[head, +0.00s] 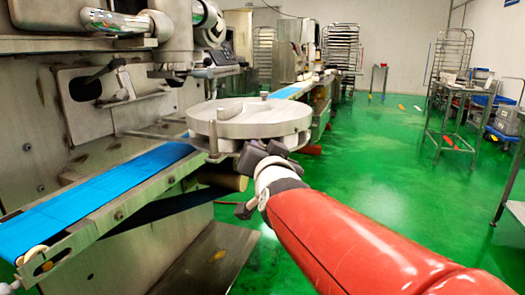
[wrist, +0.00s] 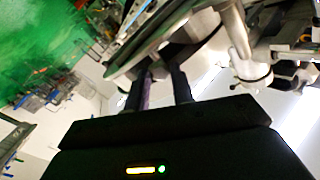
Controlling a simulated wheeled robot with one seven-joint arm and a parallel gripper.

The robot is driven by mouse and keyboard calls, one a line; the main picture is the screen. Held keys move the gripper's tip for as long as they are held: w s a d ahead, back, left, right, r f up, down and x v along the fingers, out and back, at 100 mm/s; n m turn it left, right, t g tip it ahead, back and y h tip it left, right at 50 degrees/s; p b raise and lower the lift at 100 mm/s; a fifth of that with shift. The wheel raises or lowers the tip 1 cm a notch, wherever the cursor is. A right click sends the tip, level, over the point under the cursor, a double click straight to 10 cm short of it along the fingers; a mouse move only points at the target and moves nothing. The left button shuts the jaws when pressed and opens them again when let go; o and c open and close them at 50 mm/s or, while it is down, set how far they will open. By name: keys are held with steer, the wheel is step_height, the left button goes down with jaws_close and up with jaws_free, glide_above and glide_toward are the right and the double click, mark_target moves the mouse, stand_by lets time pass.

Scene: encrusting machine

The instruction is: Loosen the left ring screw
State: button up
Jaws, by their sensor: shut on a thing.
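The round metal ring plate (head: 250,122) of the machine lies flat above the end of the blue belt. It also shows tilted at the top of the wrist view (wrist: 165,38). In the wrist view the two dark fingers of my gripper (wrist: 164,76) reach up to the underside of the plate, shut on a small part there. This part looks to be a ring screw, but it is mostly hidden by the fingers and the rim. A short metal post (head: 213,132) stands at the plate's left edge.
The blue conveyor belt (head: 95,190) runs at the left, along the machine's steel body (head: 60,110). A metal housing (head: 205,20) hangs above and behind the plate. Wheeled racks (head: 455,115) stand far right. The green floor (head: 380,180) to the right is mostly clear.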

steer(key=shift+f+n+b, duration=0.1)
steer(key=shift+n+b, duration=1.3)
steer(key=shift+n, duration=2.9)
steer(key=o, duration=1)
steer(key=shift+s, duration=0.1)
steer(key=s+d, duration=0.1)
steer(key=s, duration=0.6)
steer(key=shift+s+d+b, duration=0.2)
steer(key=shift+s+b, duration=0.1)
steer(key=shift+b, duration=0.1)
